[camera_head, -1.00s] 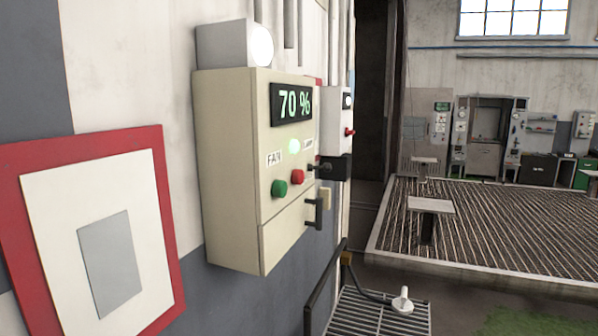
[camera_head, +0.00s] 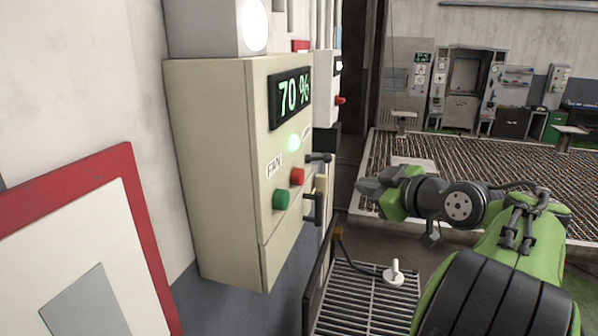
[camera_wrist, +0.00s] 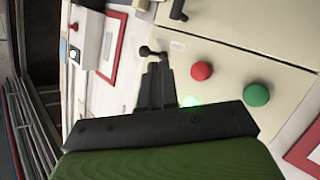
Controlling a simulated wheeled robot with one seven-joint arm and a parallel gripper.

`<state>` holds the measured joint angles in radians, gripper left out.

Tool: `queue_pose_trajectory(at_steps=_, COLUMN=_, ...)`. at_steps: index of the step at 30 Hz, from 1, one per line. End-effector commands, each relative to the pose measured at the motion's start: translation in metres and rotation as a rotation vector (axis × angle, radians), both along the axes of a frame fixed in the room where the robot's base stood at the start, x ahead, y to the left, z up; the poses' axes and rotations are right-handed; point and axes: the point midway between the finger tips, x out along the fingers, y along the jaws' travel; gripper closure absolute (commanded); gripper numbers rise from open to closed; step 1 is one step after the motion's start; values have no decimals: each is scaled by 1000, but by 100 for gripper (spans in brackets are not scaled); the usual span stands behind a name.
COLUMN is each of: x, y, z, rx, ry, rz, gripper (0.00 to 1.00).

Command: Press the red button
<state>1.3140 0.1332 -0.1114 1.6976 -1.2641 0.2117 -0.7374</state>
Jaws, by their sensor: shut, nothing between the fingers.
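The red button (camera_head: 297,176) is a round knob on the front of the beige control box (camera_head: 215,170), above and right of the green button (camera_head: 281,199). My gripper (camera_head: 366,187) is to the right of the box, pointing left toward its front, with a visible gap to the red button. In the wrist view my shut, empty gripper fingers (camera_wrist: 156,72) show in front of the panel. There the red button (camera_wrist: 202,71) is right of the fingertips, and the green button (camera_wrist: 256,95) is farther right. Nothing hides the red button.
A black lever (camera_head: 318,158) sticks out beside the red button, and a black handle (camera_head: 313,208) is below. The display reads 70 % above a lit green lamp (camera_head: 293,141).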

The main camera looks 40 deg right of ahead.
Motion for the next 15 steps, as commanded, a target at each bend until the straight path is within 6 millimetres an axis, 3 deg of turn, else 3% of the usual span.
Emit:
queue_pose_trajectory(at_steps=7, x=8, y=7, z=-1, rx=2, ry=2, rz=3, gripper=100)
queue_pose_trajectory(at_steps=15, x=39, y=31, z=-1, rx=3, ry=2, rz=4, gripper=100)
